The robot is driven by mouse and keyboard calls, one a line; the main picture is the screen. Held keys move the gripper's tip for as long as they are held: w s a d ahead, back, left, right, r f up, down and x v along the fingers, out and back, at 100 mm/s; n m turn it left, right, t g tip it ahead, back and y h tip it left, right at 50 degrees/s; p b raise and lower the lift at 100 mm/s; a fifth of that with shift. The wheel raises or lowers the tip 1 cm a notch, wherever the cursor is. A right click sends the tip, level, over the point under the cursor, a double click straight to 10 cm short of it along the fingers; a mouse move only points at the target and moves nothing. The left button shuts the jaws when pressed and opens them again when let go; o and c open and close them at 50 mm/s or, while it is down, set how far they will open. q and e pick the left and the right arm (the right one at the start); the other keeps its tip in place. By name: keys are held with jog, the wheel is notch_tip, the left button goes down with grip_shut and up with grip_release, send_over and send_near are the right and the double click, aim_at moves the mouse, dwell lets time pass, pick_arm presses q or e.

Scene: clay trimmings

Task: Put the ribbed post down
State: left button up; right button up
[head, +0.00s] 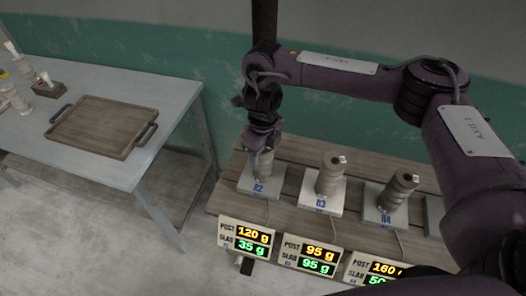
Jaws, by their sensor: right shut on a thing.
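My right gripper (258,148) points down and is shut on a ribbed post (264,165) over the pale slab marked 82 or B2 (250,182). The post is beige-grey and mostly hidden by the gripper. I cannot tell whether its base touches the slab. A second ribbed post (330,178) stands on the slab marked 83 or B3 (325,198). A third ribbed post (399,193) stands on the slab marked 84 or B4 (381,213). My left gripper is not in view.
The slabs sit on a slatted wooden bench (291,214). Displays at its front read post 120 g, slab 35 g (247,239) and post 95 g, slab 95 g (311,255). A grey table (148,177) at left bears an empty wooden tray (103,125) and several pale objects.

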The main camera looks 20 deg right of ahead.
jog(key=o, duration=1.4)
notch_tip(320, 180, up, 12)
jog(key=shift+r, duration=0.15)
jog(key=shift+s, duration=0.1)
